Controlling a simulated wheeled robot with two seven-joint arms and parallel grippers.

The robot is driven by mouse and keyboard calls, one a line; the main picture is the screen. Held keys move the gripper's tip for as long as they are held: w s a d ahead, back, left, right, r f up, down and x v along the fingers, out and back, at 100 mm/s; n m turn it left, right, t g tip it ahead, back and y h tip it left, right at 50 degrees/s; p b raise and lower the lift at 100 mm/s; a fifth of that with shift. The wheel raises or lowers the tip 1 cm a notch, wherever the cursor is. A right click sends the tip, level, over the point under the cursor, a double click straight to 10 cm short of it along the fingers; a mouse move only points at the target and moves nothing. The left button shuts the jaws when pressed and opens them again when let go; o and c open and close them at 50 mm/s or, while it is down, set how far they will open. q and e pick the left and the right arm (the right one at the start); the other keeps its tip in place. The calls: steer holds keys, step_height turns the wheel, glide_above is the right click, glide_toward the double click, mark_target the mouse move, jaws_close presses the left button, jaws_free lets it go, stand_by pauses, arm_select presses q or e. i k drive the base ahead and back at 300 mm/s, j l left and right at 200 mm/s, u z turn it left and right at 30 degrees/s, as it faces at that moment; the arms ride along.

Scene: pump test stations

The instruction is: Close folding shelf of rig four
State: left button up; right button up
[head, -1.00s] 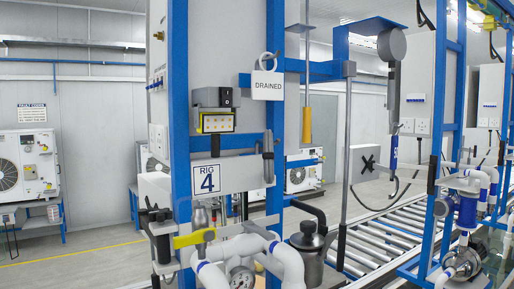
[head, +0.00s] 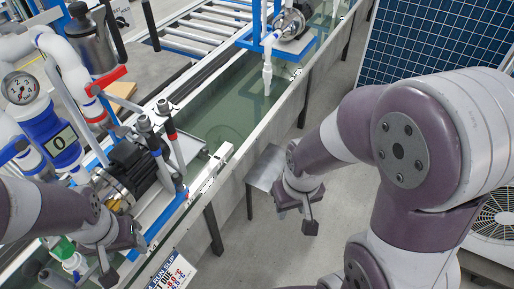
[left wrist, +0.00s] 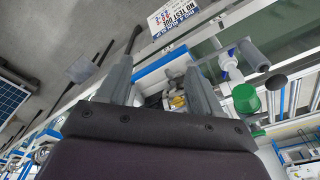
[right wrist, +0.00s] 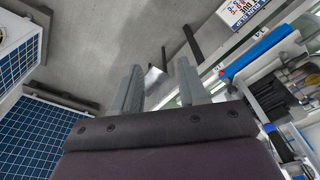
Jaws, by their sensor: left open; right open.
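The folding shelf looks like a small grey metal plate (head: 266,168) standing out from the outer side of the long water trough (head: 224,168). It appears level; its hinge and any bracket are hard to make out. The plate also shows small in the left wrist view (left wrist: 81,68) and between the fingers in the right wrist view (right wrist: 154,79). My right gripper (head: 300,217) is open and empty, just to the right of the plate in the head view; contact cannot be told. My left gripper (head: 118,262) is open by the pump, apart from the plate.
A pump with a dark motor (head: 132,165) and a gauge (head: 20,90) stand at the left. A run slip sign (head: 172,272) hangs on the trough's near side. A blue solar panel (head: 420,45) and a fan unit (head: 492,222) stand at the right. Floor beside the trough is open.

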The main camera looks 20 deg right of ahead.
mark_target(191, 146)
steer(key=i+l+u, duration=0.1)
steer(key=u, duration=0.3)
steer(key=l+u, duration=0.15)
steer(key=u, duration=0.2)
steer(key=l+u, duration=0.2)
steer(key=u, duration=0.2)
steer(key=l+u, duration=0.35)
steer(key=l, duration=1.1)
steer(key=l+u, duration=0.35)
steer(key=l, duration=1.1)
steer(key=i+l, duration=0.35)
steer(key=l, duration=0.25)
